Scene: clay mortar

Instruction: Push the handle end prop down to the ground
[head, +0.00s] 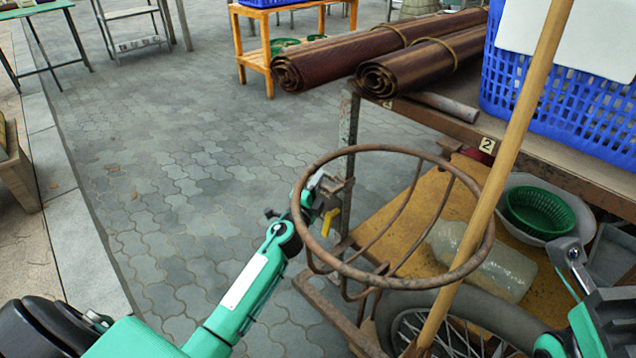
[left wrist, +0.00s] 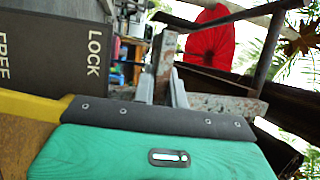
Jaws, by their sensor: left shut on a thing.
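My left gripper (head: 328,190) is at the cart's near left corner, behind the rusty wire ring (head: 352,270) in the head view. It is shut on a worn, rusty metal bar, seemingly the handle end prop (left wrist: 166,52). In the left wrist view the bar stands between the two fingers (left wrist: 164,88). The bar's lower end is hidden there by my gripper body. A yellow lever piece (head: 328,222) shows just below the gripper. My right gripper (head: 572,252) shows only partly at the right edge; its jaw opening is unclear.
A dark plate marked LOCK and FREE (left wrist: 70,45) is close on the left in the wrist view. A wooden pole (head: 500,165) slants before the cart shelf (head: 450,122), which bears rolled mats (head: 345,55) and a blue basket (head: 560,90). Paving (head: 170,190) left is clear.

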